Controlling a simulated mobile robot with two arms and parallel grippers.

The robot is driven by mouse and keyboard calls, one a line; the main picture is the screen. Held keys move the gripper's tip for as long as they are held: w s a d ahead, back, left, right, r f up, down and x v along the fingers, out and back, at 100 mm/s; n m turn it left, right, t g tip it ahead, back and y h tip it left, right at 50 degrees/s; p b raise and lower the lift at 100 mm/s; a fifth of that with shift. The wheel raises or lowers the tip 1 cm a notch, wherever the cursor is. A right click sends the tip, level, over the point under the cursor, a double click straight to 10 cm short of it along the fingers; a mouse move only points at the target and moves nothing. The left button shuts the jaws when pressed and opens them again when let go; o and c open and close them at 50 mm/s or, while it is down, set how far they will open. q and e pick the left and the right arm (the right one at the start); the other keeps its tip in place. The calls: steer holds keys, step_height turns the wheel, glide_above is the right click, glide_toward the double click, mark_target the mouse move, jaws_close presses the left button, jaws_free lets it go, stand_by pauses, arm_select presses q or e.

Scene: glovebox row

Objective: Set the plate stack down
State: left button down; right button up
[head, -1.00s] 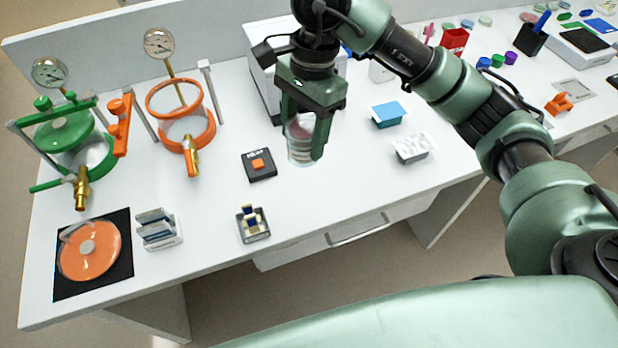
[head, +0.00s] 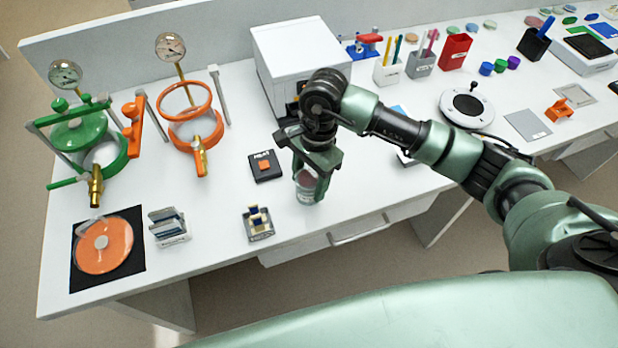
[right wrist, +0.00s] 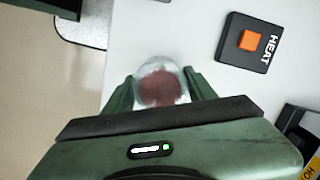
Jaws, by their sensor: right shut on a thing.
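The plate stack (head: 307,190) is a short clear cylinder with reddish-brown content. My right gripper (head: 311,180) is shut on it, with one finger on each side, over the front part of the white bench. In the right wrist view the stack (right wrist: 160,84) sits between the two green fingers, seen from above with its reddish top showing. It looks upright. It is low over the bench near the front edge, and I cannot tell whether its base touches the surface. My left gripper is not in view.
A black HEAT pad with an orange button (head: 265,166) lies just left of the stack. A small holder with yellow and blue parts (head: 258,223) stands to the front left. A white box-shaped device (head: 300,62) stands behind.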

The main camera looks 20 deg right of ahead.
steer(key=shift+f, duration=0.1)
steer(key=o, duration=1.2)
steer(key=shift+c, duration=0.2)
steer(key=o, duration=0.4)
steer(key=shift+r, duration=0.3)
steer(key=r+b, duration=0.1)
steer(key=r, duration=0.2)
steer(key=d+r+b, duration=0.1)
steer(key=r, duration=0.3)
steer(key=r+b, duration=0.1)
steer(key=r, duration=0.2)
steer(key=shift+w+d+r+b, duration=0.2)
steer(key=shift+w+d+b, duration=0.05)
steer(key=shift+w+b, duration=0.15)
steer(key=shift+r, duration=0.6)
